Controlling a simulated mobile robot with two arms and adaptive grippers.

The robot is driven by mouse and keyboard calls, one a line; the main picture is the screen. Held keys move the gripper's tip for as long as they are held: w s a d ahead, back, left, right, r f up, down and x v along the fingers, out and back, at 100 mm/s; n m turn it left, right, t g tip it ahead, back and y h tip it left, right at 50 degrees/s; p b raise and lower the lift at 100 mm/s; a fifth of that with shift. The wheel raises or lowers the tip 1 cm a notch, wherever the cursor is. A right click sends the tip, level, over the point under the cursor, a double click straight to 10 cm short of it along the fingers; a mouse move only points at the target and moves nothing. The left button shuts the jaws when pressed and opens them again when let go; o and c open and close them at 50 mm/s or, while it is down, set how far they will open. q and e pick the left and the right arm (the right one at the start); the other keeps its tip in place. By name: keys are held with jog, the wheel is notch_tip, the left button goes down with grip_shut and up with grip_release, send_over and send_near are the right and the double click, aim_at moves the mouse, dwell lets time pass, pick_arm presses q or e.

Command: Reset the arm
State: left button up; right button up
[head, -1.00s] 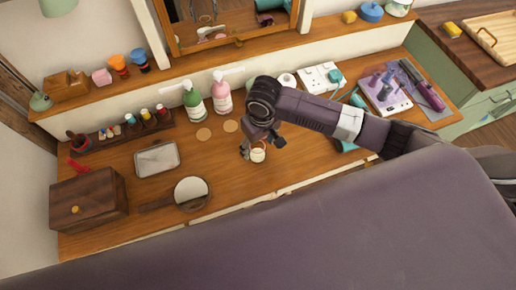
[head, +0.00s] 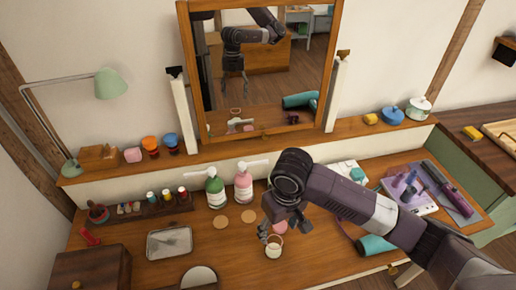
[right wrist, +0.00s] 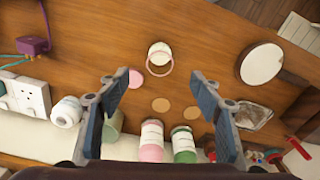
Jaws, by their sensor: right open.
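My right gripper (head: 284,233) is open above the wooden dressing table (head: 235,262), with its arm reaching in from the right. In the right wrist view its two fingers (right wrist: 160,88) stand wide apart with nothing between them gripped. A small white jar (head: 274,249) with a thin pink ring stands on the table just below the gripper in the head view. In the right wrist view the jar (right wrist: 159,52) lies beyond the fingertips, apart from them. My left gripper is not in view.
Green (head: 215,190) and pink (head: 243,185) pump bottles stand behind the gripper, near two tan discs. A metal tray (head: 169,242) and a round hand mirror (head: 199,276) lie left. A teal hair dryer (head: 375,245) lies right, under my arm. A framed mirror (head: 262,70) stands behind.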

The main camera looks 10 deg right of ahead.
jog(key=s+a+f+t+y, duration=0.1)
jog(key=s+a+f+y, duration=0.2)
jog(key=s+a, duration=0.35)
jog(key=s+d+f+m+t+h, duration=0.1)
jog(key=s+d+t+h, duration=0.15)
jog(key=s+d, duration=0.9)
notch_tip(320, 180, down, 29)
jog(key=s+d+g+b, duration=0.1)
jog(key=d+g+b, duration=0.1)
jog(key=s+d+f+g+b, duration=0.1)
jog(key=s+d+f+b, duration=0.1)
jog(key=s+f, duration=1.5)
jog(key=shift+d+f+h, duration=0.35)
jog(key=shift+d+f, duration=0.05)
